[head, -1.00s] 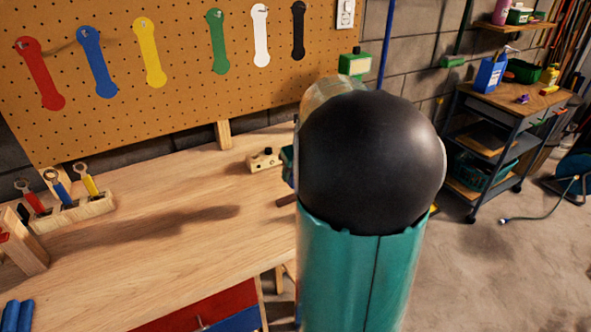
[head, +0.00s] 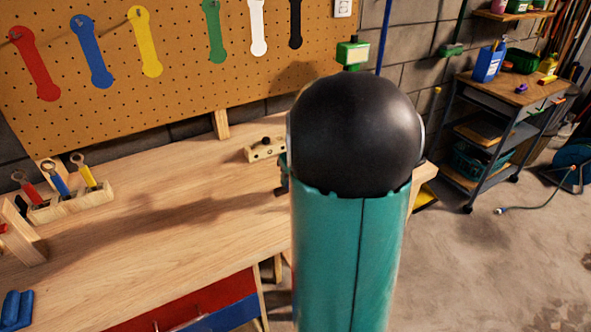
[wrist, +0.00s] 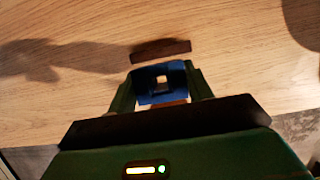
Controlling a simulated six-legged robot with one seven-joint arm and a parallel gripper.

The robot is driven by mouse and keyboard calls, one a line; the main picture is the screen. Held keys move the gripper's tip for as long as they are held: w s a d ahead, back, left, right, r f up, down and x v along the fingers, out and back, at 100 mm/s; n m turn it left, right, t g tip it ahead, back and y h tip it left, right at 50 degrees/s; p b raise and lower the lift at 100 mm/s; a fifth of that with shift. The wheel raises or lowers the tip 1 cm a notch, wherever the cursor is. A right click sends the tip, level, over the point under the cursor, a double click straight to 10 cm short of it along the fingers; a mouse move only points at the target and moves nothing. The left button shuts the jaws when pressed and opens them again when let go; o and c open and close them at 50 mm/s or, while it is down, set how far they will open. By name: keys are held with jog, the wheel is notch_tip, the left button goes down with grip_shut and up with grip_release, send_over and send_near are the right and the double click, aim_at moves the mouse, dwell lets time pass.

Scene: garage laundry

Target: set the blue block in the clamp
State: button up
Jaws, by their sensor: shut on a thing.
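The blue block (wrist: 146,84) shows in the wrist view, with a square opening in its middle. My gripper (wrist: 162,90) is shut on it, one green finger at each side. The bench top lies beyond the block; whether the block touches it I cannot tell. A dark brown bar (wrist: 160,50) lies just past the block and may be part of the clamp. In the head view my arm hides the gripper and the block. I cannot make out the clamp for certain.
On the wooden bench (head: 150,240) are a small wooden piece with a dark knob (head: 265,149) and a tool rack (head: 72,207) at the left. A cart (head: 500,125) stands at the right. The bench middle is clear.

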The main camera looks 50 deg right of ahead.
jog(key=shift+f, duration=2.25)
jog(key=o, duration=1.1)
jog(key=shift+c, duration=0.2)
jog(key=v, duration=1.3)
jog(key=shift+r, duration=0.35)
jog(key=shift+s+a, duration=0.1)
